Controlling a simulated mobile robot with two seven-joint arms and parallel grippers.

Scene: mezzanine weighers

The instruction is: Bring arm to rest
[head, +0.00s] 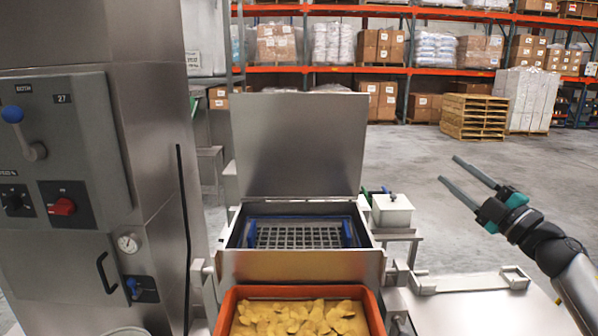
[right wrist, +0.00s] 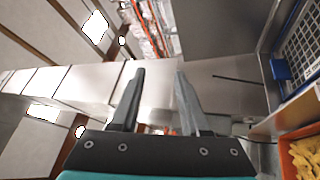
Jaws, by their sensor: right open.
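My right arm comes in from the right side of the head view. Its gripper (head: 448,168) is held up in the air above the floor, pointing left. The two dark fingers are apart with nothing between them. The right wrist view shows the same open gripper (right wrist: 159,74) with its two fingers apart and empty. My left arm and gripper show in neither view.
A steel unit with a raised lid (head: 298,140) holds a wire basket (head: 300,236). An orange tray (head: 228,310) of yellow pieces stands before it. A steel cabinet (head: 60,240) with controls stands left.

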